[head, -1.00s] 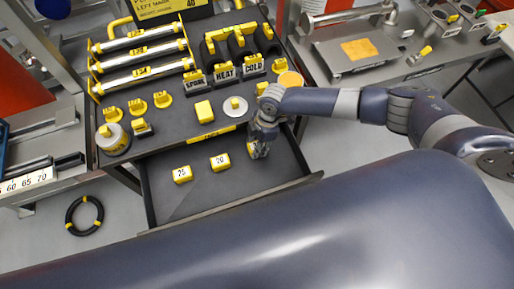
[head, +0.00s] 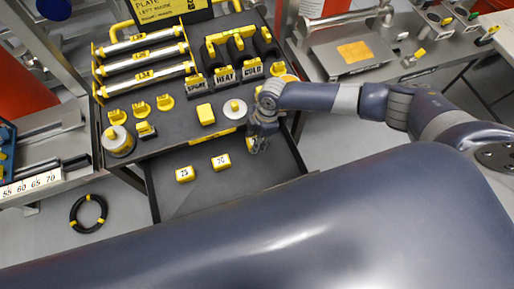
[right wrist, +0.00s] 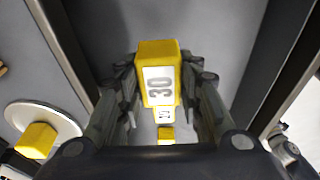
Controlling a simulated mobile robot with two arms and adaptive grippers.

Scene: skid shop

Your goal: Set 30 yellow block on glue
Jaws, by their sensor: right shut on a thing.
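The yellow block marked 30 (right wrist: 160,75) sits between the fingers of my right gripper (right wrist: 165,100) in the right wrist view, its white number plate facing the camera. In the head view my right gripper (head: 258,143) is shut on it over the right part of the open drawer (head: 225,195), and the block is mostly hidden there. My left gripper is out of view. I see no readable label saying glue. A white round disc (head: 234,110) with a yellow block on it lies on the black top left of my gripper; it also shows in the right wrist view (right wrist: 65,118).
Yellow blocks marked 25 (head: 185,174) and 20 (head: 221,162) lie in the drawer. A black ring (head: 88,213) lies on the floor.

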